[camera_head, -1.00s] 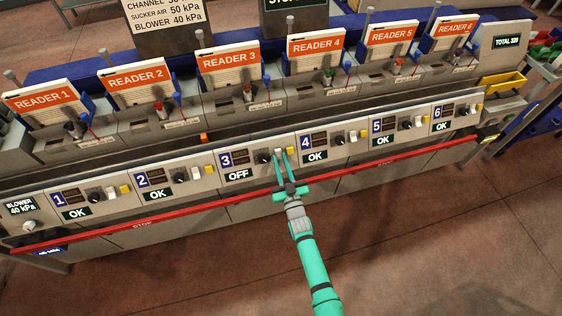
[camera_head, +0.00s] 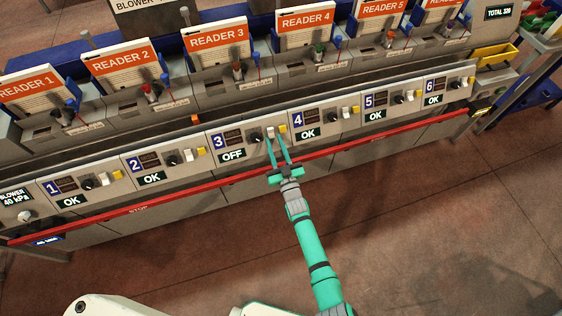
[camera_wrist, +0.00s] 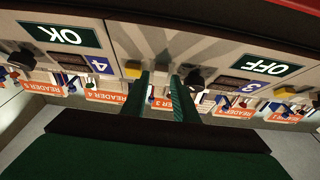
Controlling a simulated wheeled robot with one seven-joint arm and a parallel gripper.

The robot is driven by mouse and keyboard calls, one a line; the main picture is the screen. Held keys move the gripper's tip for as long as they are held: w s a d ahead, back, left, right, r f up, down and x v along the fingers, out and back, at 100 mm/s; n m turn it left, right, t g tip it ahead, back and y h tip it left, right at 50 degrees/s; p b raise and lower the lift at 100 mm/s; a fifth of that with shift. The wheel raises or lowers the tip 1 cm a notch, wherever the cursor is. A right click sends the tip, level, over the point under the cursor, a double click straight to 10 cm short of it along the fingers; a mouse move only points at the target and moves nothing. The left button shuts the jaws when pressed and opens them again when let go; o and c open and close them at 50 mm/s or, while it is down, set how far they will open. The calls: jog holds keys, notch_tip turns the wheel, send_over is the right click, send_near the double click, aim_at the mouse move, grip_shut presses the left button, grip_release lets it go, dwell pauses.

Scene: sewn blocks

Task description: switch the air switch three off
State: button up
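Panel 3 (camera_head: 217,153) has a blue 3 and a display reading OFF (camera_head: 232,154), which also shows upside down in the wrist view (camera_wrist: 270,67). Its black knob (camera_head: 256,138), pale switch (camera_head: 270,132) and yellow button (camera_head: 283,131) stand in a row to the right of the number. My teal gripper (camera_head: 276,141) is in front of panel 3, near the pale switch. In the wrist view my gripper (camera_wrist: 160,77) has its two fingers apart, with the black knob (camera_wrist: 194,79) to the right and a yellow button (camera_wrist: 132,69) to the left. Contact with the switch cannot be told.
Panel 4 (camera_head: 297,120) stands just right, its display reading OK; the other panels also read OK. A red bar (camera_head: 140,208) runs along the front below the panels. Readers stand behind. The floor (camera_head: 430,210) in front is clear.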

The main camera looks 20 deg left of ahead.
jog(key=v, duration=0.9)
jog(key=shift+s, duration=0.15)
jog(key=shift+d, duration=0.1)
dwell(0.3)
jog(key=s+d+r+h, duration=0.3)
jog(key=s+d+h, duration=0.1)
jog(key=s+d, duration=1.3)
jog(key=s+a+r+m+h, duration=0.2)
jog(key=s+r, duration=0.4)
jog(key=s, duration=0.3)
jog(key=s+a+r+m+g+h, duration=0.1)
jog(key=s+r+m+h, duration=0.3)
jog(key=s, duration=0.5)
notch_tip(320, 180, up, 2)
jog(key=shift+a+r+m+h, duration=0.1)
jog(key=shift+a+m+h, duration=0.3)
jog(key=shift+a+h, duration=0.25)
